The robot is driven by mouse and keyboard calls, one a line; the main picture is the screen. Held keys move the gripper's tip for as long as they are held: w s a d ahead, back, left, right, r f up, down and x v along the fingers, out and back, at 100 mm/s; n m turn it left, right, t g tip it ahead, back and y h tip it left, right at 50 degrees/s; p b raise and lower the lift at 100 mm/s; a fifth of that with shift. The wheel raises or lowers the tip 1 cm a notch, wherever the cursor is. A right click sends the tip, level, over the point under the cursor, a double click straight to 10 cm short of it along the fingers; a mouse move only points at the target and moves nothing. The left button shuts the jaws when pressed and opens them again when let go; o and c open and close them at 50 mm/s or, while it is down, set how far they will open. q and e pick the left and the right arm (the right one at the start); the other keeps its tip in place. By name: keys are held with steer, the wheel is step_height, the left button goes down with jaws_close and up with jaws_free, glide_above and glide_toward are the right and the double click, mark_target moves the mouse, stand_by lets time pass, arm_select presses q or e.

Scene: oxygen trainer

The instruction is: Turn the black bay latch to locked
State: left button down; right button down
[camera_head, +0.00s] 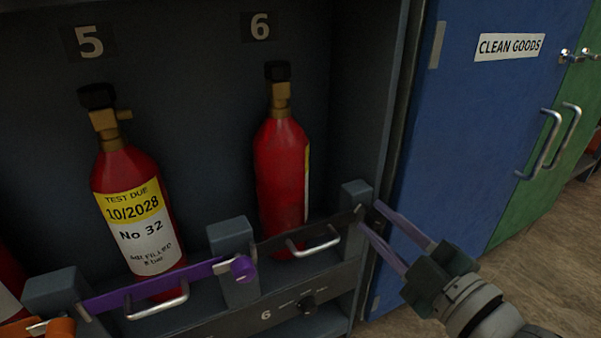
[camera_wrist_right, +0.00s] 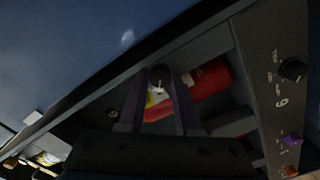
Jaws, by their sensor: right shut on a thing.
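The black bay latch (camera_wrist_right: 159,76) sits at the right-hand post of bay 6, at the end of a black retaining bar (camera_head: 283,241) with a silver handle. My right gripper (camera_head: 370,215) reaches in from the lower right, its two fingers shut on the latch; it also shows in the right wrist view (camera_wrist_right: 160,80). The fingers hide part of the latch, so its exact angle is hard to tell. The red cylinder in bay 6 (camera_head: 283,165) stands upright behind the bar. My left gripper is not in view.
Bay 5, to the left, holds another red cylinder (camera_head: 128,190) behind a purple bar with a purple latch (camera_head: 243,268). An orange latch (camera_head: 60,328) is at lower left. A blue door (camera_head: 440,130) marked CLEAN GOODS stands to the right, above open floor (camera_head: 560,280).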

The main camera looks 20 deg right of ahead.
steer(key=n, duration=0.3)
steer(key=shift+f+n, duration=0.1)
steer(key=shift+n, duration=2.1)
steer(key=c, duration=0.6)
jaws_free()
steer(key=shift+s, duration=0.25)
steer(key=s+p, duration=0.3)
steer(key=s, duration=0.6)
steer(key=shift+s+d, duration=0.25)
steer(key=shift+d, duration=0.1)
